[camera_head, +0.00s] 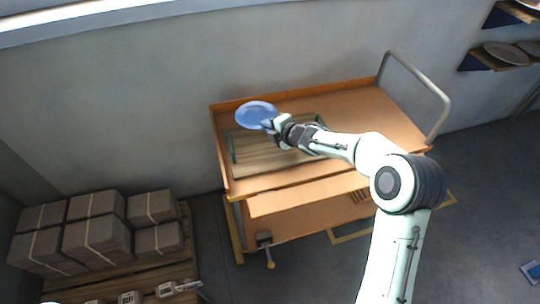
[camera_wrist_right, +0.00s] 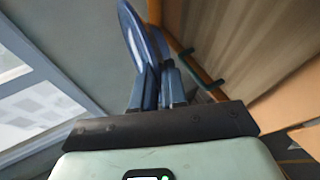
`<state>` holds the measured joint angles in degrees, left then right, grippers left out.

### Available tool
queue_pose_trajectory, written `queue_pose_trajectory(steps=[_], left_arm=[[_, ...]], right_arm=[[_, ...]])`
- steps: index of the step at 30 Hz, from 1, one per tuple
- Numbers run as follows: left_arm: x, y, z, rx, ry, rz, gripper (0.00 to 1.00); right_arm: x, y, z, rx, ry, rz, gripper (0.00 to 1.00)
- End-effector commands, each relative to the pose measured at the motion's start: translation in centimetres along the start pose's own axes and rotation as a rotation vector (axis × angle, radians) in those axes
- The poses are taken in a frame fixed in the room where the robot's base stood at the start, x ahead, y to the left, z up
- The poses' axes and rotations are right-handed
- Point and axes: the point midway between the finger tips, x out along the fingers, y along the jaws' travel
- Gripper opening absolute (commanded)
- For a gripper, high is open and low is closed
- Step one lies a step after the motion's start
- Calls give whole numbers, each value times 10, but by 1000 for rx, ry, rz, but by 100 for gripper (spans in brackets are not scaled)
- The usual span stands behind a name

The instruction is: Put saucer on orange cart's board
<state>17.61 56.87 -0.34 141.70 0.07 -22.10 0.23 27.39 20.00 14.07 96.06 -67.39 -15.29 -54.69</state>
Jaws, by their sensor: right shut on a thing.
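The blue saucer (camera_head: 256,114) is held by its rim in my right gripper (camera_head: 270,125), which is shut on it. In the head view the saucer appears over the back left part of the orange cart (camera_head: 405,128). The cart's board (camera_head: 255,149), pale wood with green handles, lies on the cart top below and partly behind my right arm. In the right wrist view the saucer (camera_wrist_right: 134,38) shows edge-on between the fingers (camera_wrist_right: 158,85), with the board (camera_wrist_right: 250,40) to its right. The gap between saucer and board is hard to judge. My left gripper is not in view.
The cart has a raised orange rim and a grey handle (camera_head: 440,100) at its right end. Stacked brown boxes (camera_head: 98,238) stand on a pallet at the lower left. Wall shelves with plates (camera_head: 505,52) are at the upper right. A grey wall runs behind the cart.

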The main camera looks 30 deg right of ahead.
Motion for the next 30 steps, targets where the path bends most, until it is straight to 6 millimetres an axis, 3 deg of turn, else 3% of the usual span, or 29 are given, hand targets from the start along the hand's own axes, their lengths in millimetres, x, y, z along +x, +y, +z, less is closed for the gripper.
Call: queue_pose_trajectory(steps=[1, 3, 9, 14, 21, 30], left_arm=[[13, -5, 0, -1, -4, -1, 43], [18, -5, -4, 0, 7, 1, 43], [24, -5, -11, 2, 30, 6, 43], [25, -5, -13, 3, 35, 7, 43], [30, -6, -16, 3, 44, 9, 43], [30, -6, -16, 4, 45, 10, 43]], right_arm=[[9, -18, -1, 1, 1, -1, 0], [17, -34, -1, 1, 3, -1, 0], [32, -64, 0, 0, 1, 1, 0], [37, -74, 0, 0, 2, 3, 0], [52, -105, 1, 0, 1, 1, 0], [54, -108, 1, -2, 0, 4, 0]])
